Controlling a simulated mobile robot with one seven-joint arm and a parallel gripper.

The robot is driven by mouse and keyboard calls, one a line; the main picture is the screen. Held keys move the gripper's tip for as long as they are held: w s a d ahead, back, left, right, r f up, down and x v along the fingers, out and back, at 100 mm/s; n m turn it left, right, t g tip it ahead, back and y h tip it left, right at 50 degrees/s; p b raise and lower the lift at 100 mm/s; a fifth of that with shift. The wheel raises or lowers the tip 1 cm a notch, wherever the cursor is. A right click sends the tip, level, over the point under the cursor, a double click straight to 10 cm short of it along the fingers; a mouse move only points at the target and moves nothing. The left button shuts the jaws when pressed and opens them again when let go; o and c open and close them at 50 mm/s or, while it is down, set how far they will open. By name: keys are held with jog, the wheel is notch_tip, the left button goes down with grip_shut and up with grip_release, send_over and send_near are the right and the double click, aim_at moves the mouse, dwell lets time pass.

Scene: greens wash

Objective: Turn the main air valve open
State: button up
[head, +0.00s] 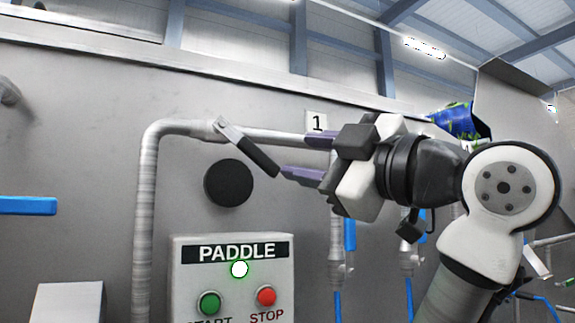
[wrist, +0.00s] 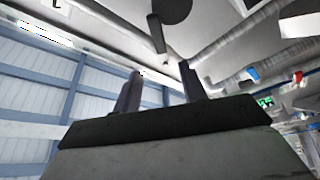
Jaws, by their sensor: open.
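The air valve sits on the grey pipe (head: 179,128) on the metal wall in the head view. Its lever (head: 259,157) has a dark grip and slants down to the right from the pipe. The lever also shows in the wrist view (wrist: 156,34), beyond the gap between the fingers. My gripper (head: 296,157) is open, with its purple-grey fingers pointing left towards the lever's lower end. The fingers also show in the wrist view (wrist: 160,76), apart and with nothing between them. The lever's end looks just short of the fingertips; I cannot tell the exact gap.
A round black disc (head: 228,183) is on the wall below the lever. The PADDLE control box (head: 190,277), with green (head: 209,303) and red (head: 266,296) buttons, sticks out below. A label "1" (head: 318,121) is behind my gripper. Blue-handled hoses (head: 350,235) hang to the right.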

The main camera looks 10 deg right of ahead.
aim_at(248, 148)
jog(key=shift+s+d+f, duration=0.1)
jog(key=shift+s+d, duration=0.1)
jog(key=shift+s, duration=0.1)
jog(key=shift+s+a+h, duration=0.1)
jog(key=shift+a+h, duration=0.05)
jog(key=shift+h, duration=0.15)
jog(key=c, duration=0.4)
jog(key=a+f+t+h+b, duration=0.1)
jog(key=a+h, duration=0.1)
jog(key=h, duration=0.1)
jog(key=s+a+f+t+h+b, duration=0.1)
jog(key=a+t+h+b, duration=0.1)
jog(key=h, duration=0.2)
jog(key=a+f+t+h+b, duration=0.1)
jog(key=a+t+h, duration=0.1)
jog(key=h, duration=0.2)
jog(key=shift+s+f+n+b, duration=0.1)
jog(key=shift+s+n+b, duration=0.2)
jog(key=shift+n+b, duration=0.1)
grip_shut()
jog(key=w+a+f+n+t+h+b, duration=0.2)
jog(key=a+f+n+h+b, duration=0.1)
jog(key=a+f+n+h, duration=0.25)
jog(key=s+d+r+p+x, duration=0.1)
jog(key=d+p+x, duration=0.1)
jog(key=p+x, duration=0.4)
jog(key=shift+w+d+r+t+h, duration=0.45)
jog(key=shift+w+r, duration=1)
jog(key=shift+w, duration=0.85)
